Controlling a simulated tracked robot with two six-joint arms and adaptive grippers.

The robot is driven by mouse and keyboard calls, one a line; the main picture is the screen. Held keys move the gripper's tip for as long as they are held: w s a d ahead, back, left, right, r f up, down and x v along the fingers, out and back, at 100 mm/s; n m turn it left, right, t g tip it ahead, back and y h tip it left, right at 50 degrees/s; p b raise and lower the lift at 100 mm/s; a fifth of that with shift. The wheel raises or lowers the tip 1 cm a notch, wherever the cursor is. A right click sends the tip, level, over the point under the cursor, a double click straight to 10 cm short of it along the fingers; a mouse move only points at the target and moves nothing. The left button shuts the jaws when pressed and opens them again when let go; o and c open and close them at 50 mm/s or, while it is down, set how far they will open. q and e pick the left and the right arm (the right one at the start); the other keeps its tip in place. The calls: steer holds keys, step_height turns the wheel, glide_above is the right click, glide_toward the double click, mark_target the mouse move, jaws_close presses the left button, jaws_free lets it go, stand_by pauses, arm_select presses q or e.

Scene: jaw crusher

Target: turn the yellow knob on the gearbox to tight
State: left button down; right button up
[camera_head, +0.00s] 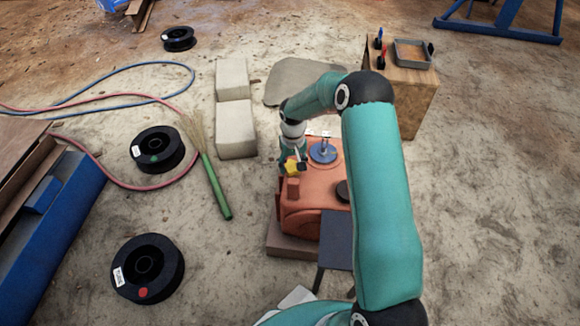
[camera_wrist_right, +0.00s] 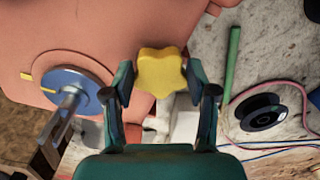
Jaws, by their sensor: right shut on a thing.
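The yellow knob (camera_head: 292,167) is a lobed knob on the left side of the orange gearbox (camera_head: 315,210). In the right wrist view the yellow knob (camera_wrist_right: 160,72) sits between the fingertips, in front of the gearbox housing (camera_wrist_right: 140,25). My right gripper (camera_head: 293,165) is shut on the knob, with one finger on each side of it; it also shows in the right wrist view (camera_wrist_right: 160,80). My right arm covers part of the gearbox's right side. My left gripper is not in view.
A blue disc with a metal shaft (camera_head: 323,151) stands on the gearbox top, right of the knob. Concrete blocks (camera_head: 235,128), a green broom (camera_head: 215,187) and black spools (camera_head: 158,149) lie to the left. A wooden box with a tray (camera_head: 412,54) stands behind right.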

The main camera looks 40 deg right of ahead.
steer(key=o, duration=1.2)
steer(key=shift+s+f, duration=0.1)
steer(key=shift+s, duration=0.1)
steer(key=shift+c, duration=0.2)
steer(key=shift+w, duration=0.1)
step_height(320, 180, up, 12)
